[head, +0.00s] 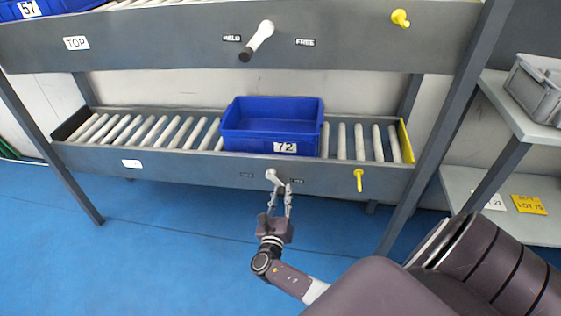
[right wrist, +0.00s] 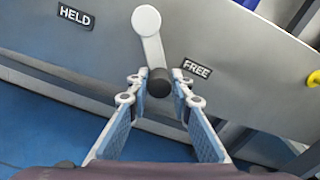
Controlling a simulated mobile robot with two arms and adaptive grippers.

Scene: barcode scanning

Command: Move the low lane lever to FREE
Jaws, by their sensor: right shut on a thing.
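The low lane lever (head: 273,177) is a white arm on the front of the lower rack beam. In the right wrist view its white arm (right wrist: 152,48) hangs from a round pivot and ends in a dark knob (right wrist: 159,83). It leans down toward the FREE label (right wrist: 196,68) side, away from the HELD label (right wrist: 75,15). My right gripper (head: 280,188) is at the lever, and in the right wrist view its fingertips (right wrist: 158,84) are shut around the knob. My left gripper is not in view.
A blue crate marked 72 (head: 272,138) stands on the lower rollers, above the lever. A yellow peg (head: 359,180) sticks out to the right. The upper lane has its own lever (head: 258,40). A grey shelf (head: 505,190) stands at the right. The blue floor in front is open.

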